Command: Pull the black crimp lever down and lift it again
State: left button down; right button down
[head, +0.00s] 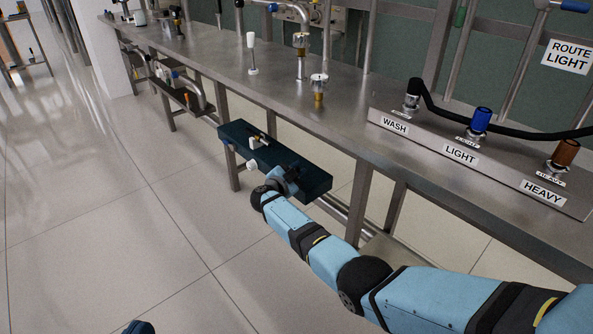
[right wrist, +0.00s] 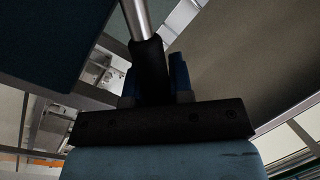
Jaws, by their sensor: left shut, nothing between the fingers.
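The black crimp lever (right wrist: 149,72) shows in the right wrist view as a black sleeve on a bright metal rod. My right gripper (right wrist: 155,85) has a blue finger on each side of the sleeve and appears shut on it. In the head view my right gripper (head: 286,180) is at the near right part of a dark teal box (head: 314,184) below the bench edge. The lever is hard to make out there, hidden by my gripper and wrist. Only a small dark blue bit of my left gripper (head: 139,327) shows at the bottom edge, away from the box.
A long steel bench (head: 335,112) runs from back left to front right. It carries WASH, LIGHT (head: 461,154) and HEAVY fittings, with a black hose (head: 500,127). The tiled floor at left is clear.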

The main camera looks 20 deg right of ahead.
jog(key=shift+s+d+f+m+b, duration=0.1)
jog(key=shift+s+f+m+b, duration=0.4)
jog(key=shift+f+m, duration=0.15)
jog(key=shift+s+f+m+b, duration=0.2)
jog(key=shift+f+m+b, duration=0.1)
jog(key=shift+m, duration=0.05)
jog(key=shift+s+d+f+m+h, duration=0.1)
jog(key=shift+s+d+m+h, duration=0.05)
jog(key=shift+m+h, duration=0.15)
jog(key=shift+s, duration=0.1)
jog(key=c, duration=1)
grip_release()
pick_arm(q)
jog(key=shift+w+a+m+t, duration=0.3)
jog(key=shift+w+m, duration=0.15)
jog(key=shift+m, duration=0.15)
jog(key=shift+r, duration=0.1)
jog(key=shift+w, duration=0.1)
